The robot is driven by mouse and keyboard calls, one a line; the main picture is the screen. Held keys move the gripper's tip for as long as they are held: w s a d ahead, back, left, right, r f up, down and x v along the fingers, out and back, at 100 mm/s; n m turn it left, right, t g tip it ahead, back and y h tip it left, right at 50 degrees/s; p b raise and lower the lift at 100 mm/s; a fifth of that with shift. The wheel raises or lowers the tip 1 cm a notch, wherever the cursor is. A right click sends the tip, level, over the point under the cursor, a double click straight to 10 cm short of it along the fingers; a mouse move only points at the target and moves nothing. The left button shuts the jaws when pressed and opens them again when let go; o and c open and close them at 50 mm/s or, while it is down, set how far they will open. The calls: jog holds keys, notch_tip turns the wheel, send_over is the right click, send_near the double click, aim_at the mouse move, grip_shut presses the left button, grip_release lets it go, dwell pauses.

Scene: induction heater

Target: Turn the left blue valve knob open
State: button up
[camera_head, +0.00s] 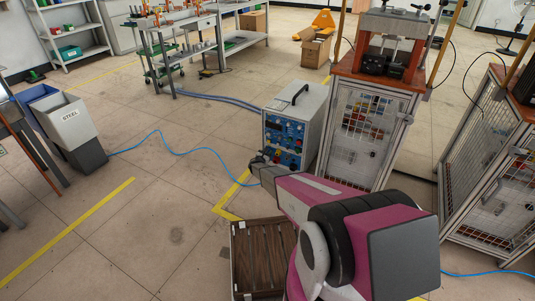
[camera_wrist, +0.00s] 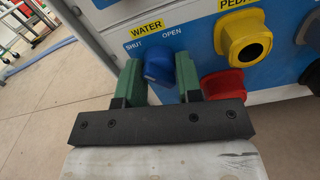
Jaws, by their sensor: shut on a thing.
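The blue valve knob (camera_wrist: 158,66) is on the heater's front panel, below a yellow WATER label (camera_wrist: 146,29), with SHUT printed at its left and OPEN at its right. My gripper (camera_wrist: 159,72) has its green fingers on either side of the knob and is shut on it. The knob's exact turn angle is hard to tell. In the head view, the induction heater (camera_head: 296,112) is a grey box with a blue panel, and my gripper (camera_head: 262,163) is at the panel's lower left. There, my gripper hides the knob.
A yellow socket (camera_wrist: 245,42) and a red one (camera_wrist: 222,84) are close right of the knob. A caged press stand (camera_head: 362,135) stands right of the heater. A brown slatted crate (camera_head: 262,258) is on the floor in front. Open floor lies to the left.

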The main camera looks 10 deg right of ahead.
jog(key=m, duration=0.4)
jog(key=shift+m, duration=0.3)
jog(key=m, duration=0.3)
jog(key=shift+m, duration=0.3)
jog(key=m, duration=0.4)
jog(key=shift+m, duration=1.9)
jog(key=o, duration=0.9)
jog(key=shift+o, duration=0.2)
jog(key=shift+s+a+r, duration=0.1)
jog(key=v, duration=1)
jog(key=shift+s+a, duration=0.15)
jog(key=shift+s, duration=0.05)
